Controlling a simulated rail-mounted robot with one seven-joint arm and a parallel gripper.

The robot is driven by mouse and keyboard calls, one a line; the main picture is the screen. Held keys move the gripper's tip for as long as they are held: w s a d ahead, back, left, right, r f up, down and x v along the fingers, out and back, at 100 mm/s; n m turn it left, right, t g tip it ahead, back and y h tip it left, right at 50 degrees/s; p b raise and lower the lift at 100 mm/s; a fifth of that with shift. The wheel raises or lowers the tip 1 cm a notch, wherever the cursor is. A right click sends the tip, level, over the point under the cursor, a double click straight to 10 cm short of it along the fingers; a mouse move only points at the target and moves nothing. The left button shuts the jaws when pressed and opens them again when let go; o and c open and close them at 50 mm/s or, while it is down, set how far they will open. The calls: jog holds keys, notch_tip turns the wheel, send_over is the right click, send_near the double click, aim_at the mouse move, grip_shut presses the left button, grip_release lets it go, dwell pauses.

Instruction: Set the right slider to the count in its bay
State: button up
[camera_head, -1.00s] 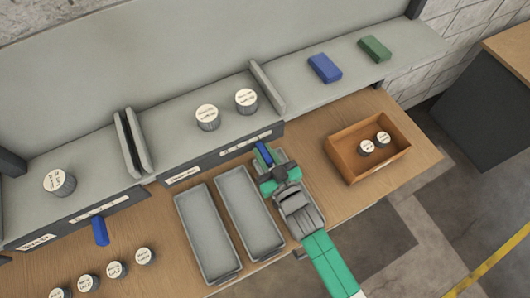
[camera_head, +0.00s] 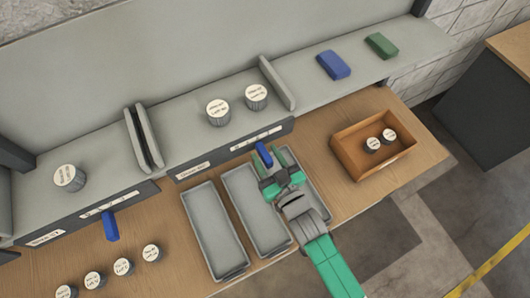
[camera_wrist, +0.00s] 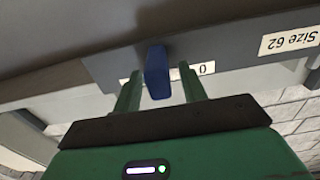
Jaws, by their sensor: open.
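The right slider's blue knob (camera_head: 264,154) sticks out from the front of the right bay panel (camera_head: 188,171). My gripper (camera_head: 270,160) is open around it. In the wrist view the knob (camera_wrist: 157,73) stands between the two green fingers (camera_wrist: 160,92), with a visible gap to the right finger. A white scale strip runs behind it; a "0" (camera_wrist: 203,69) shows just right of the knob, and other marks are hidden or unreadable. In the right bay stand two round grey cans with pale lids, one left (camera_head: 218,112) and one right (camera_head: 256,97).
A left slider (camera_head: 110,226) and one can (camera_head: 70,178) belong to the left bay. Grey trays (camera_head: 213,232) lie below the right panel. A wooden box (camera_head: 345,162) holds two cans. Blue (camera_head: 333,65) and green (camera_head: 381,46) blocks lie on the shelf. Several cans (camera_head: 123,267) stand at lower left.

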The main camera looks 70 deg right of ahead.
aim_at(271, 165)
jog(key=b+v, duration=0.1)
jog(key=v, duration=0.5)
jog(key=shift+s+a, duration=0.25)
